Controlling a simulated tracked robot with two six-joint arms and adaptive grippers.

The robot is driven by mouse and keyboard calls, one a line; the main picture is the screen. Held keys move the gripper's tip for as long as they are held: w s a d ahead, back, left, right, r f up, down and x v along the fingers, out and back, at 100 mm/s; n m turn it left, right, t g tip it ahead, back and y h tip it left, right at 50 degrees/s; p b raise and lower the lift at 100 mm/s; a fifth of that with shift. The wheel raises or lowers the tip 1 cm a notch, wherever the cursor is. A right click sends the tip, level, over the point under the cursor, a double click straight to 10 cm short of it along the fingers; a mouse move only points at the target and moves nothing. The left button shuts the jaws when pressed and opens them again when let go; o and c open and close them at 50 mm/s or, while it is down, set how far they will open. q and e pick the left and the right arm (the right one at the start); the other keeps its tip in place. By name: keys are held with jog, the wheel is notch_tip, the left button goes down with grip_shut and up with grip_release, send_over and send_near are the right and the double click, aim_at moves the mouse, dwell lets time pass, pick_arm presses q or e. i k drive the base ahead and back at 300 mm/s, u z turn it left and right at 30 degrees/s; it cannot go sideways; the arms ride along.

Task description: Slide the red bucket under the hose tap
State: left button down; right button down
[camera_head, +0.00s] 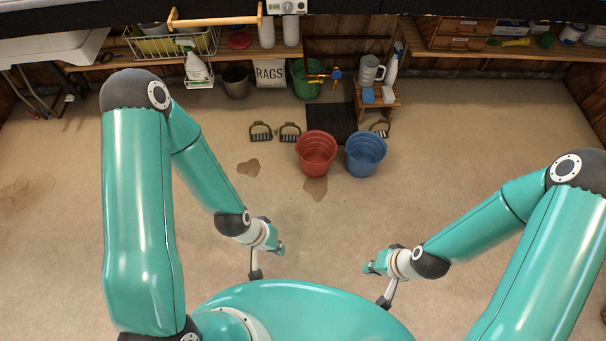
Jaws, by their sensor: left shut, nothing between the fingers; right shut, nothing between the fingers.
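The red bucket (316,155) stands upright on the floor near the middle, just in front of the dark mat (337,121). A blue bucket (366,156) stands close on its right. What looks like the hose tap, with a blue handle (336,74), is at the back wall beyond the mat, beside a green bucket (304,82). My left gripper (280,249) is shut and empty, nearer to me than the red bucket and left of it. My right gripper (370,267) is shut and empty, nearer and to the right. Neither touches a bucket.
Stirrup-like metal pieces (275,132) lie left of the mat, another (380,128) at its right. A small wooden stool (376,101) holds a jug and bottle. A RAGS sack (270,73) and dark pail (236,82) stand at the back.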

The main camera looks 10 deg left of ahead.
aim_at(316, 150)
jog(key=z, duration=0.1)
jog(key=i, duration=0.95)
jog(key=u, duration=0.05)
